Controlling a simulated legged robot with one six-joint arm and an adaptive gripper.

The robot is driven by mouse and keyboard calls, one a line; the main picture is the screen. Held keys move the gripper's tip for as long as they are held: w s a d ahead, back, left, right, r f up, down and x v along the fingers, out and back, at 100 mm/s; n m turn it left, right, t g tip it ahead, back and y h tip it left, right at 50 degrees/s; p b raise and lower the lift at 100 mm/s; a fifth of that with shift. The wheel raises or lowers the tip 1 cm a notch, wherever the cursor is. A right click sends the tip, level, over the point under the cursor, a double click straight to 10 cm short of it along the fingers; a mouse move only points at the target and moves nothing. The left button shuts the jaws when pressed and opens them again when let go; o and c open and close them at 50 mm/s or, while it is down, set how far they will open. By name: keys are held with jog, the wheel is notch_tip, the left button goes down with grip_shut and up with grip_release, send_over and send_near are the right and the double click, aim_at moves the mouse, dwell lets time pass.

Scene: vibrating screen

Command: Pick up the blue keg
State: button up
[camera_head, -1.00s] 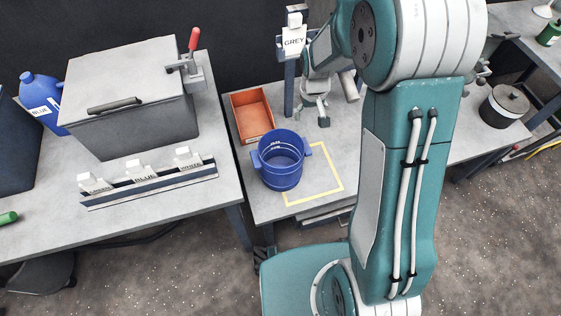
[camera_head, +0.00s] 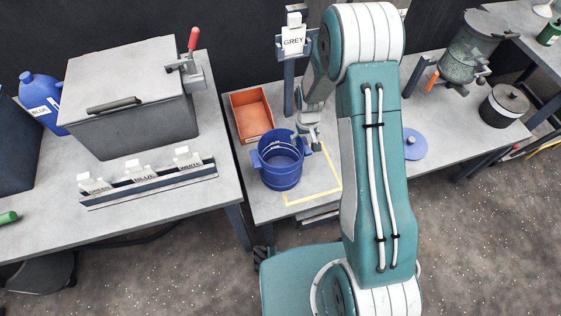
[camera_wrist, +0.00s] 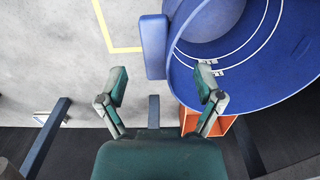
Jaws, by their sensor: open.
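The blue keg (camera_head: 281,178), an open blue vessel with two side handles, stands upright on the grey table in the head view. It fills the upper right of the wrist view (camera_wrist: 265,80). Its right handle in the head view shows as a blue block (camera_wrist: 154,45) in the wrist view. My gripper (camera_head: 307,137) is just behind and beside that handle. In the wrist view my gripper (camera_wrist: 161,84) is open and empty, with the handle ahead between the two fingertips. I cannot tell whether either finger touches the keg.
An orange tray (camera_head: 251,129) sits behind the keg. A yellow outline (camera_head: 318,194) marks the table. A post with a GREY label (camera_head: 293,43) stands close behind my gripper. A blue lid (camera_head: 414,145) lies right; a grey box (camera_head: 128,95) stands left.

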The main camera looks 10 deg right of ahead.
notch_tip(320, 180, down, 4)
jog(key=shift+s+r, duration=0.1)
grip_shut()
jog(key=shift+r, duration=0.15)
